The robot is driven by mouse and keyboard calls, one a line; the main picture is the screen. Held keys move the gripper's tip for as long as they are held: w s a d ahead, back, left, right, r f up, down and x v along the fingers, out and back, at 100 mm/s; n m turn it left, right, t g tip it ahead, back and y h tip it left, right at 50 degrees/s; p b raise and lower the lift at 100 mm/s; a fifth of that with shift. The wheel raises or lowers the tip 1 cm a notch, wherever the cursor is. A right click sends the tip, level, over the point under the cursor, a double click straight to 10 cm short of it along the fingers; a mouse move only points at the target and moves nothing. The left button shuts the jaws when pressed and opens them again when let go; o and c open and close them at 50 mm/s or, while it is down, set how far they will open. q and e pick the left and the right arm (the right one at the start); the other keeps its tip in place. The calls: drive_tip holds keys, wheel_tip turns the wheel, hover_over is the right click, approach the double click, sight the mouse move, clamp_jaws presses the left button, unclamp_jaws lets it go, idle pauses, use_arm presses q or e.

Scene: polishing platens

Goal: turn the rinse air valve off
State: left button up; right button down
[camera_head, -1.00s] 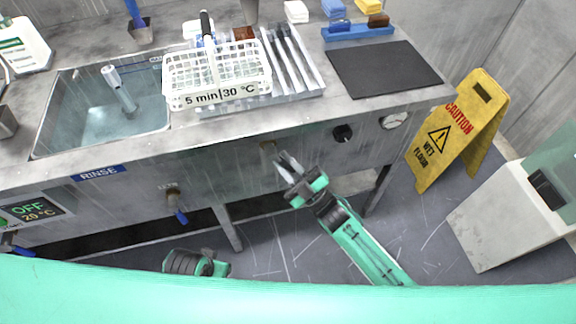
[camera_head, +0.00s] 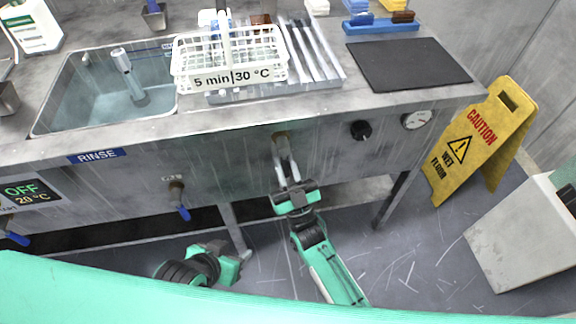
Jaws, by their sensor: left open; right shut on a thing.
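My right gripper (camera_head: 287,165) is at the bench's front panel, its fingers pointing up and shut on the handle of a brass-coloured valve (camera_head: 280,136); the fingers hide the handle. Another valve (camera_head: 176,188) with a blue lever hanging down sits left of it, under a small label too blurred to read. A third blue lever (camera_head: 14,238) shows at the far left edge. I cannot tell from labels which valve is the rinse air one. My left gripper (camera_head: 240,257) is low, below the panel and apart from the valves; its jaws are open and barely show.
A RINSE sign (camera_head: 97,156) is on the panel below the sink (camera_head: 85,105). A display (camera_head: 28,192) reads OFF, 20 °C. A white basket (camera_head: 230,62) stands on the bench. A black knob (camera_head: 361,130) and gauge (camera_head: 416,120) are to the right, with a yellow caution sign (camera_head: 480,140) beyond.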

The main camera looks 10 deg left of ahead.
use_arm(q)
drive_tip(key=shift+w+d, duration=0.2)
drive_tip(key=shift+d, duration=0.2)
use_arm(e)
drive_tip(key=shift+a+m+t+h, duration=0.15)
drive_tip(key=shift+m+t+h, duration=0.25)
drive_tip(key=shift+m+h, duration=0.2)
drive_tip(key=c, duration=1.3)
unclamp_jaws()
use_arm(q)
drive_tip(key=shift+f, duration=0.1)
drive_tip(key=shift+w+d+f+t+h+b, duration=0.1)
drive_tip(key=shift+w+d+t+h+b, duration=0.15)
drive_tip(key=shift+d+t, duration=0.15)
drive_tip(key=shift+w+d+f+t+h+b, duration=0.1)
drive_tip(key=shift+d+t+h+b, duration=0.2)
drive_tip(key=shift+d, duration=0.1)
use_arm(e)
drive_tip(key=v, duration=1.4)
